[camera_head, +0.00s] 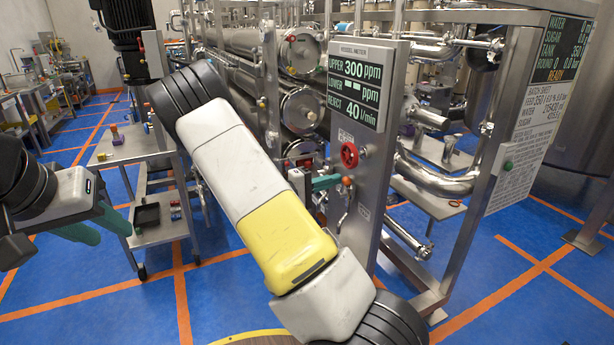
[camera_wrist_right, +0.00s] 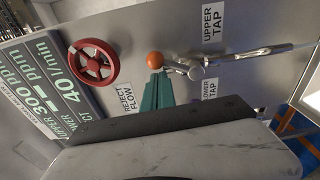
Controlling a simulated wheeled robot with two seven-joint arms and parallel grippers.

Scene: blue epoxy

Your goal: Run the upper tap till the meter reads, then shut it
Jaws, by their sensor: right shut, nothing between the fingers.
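The meter panel (camera_head: 356,84) reads UPPER 300 ppm, LOWER dashes and REJECT 40 l/min. The orange ball knob (camera_wrist_right: 155,59) of a tap lever sits beside the metal tap fitting (camera_wrist_right: 195,70), between the UPPER TAP label (camera_wrist_right: 213,22) and the LOWER TAP label (camera_wrist_right: 209,90). The knob also shows in the head view (camera_head: 347,181). My right gripper (camera_wrist_right: 157,78) is shut and empty, its green fingertips right at the knob; I cannot tell whether they touch. My left gripper (camera_head: 100,228) is open and empty at the far left, away from the panel.
A red handwheel (camera_wrist_right: 92,62) is on the panel near the knob, by the REJECT FLOW label (camera_wrist_right: 128,98). A wheeled cart (camera_head: 150,238) stands left of the panel. Steel pipes (camera_head: 440,180) are to its right. A batch sheet (camera_head: 535,120) hangs at right. Blue floor is clear at front right.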

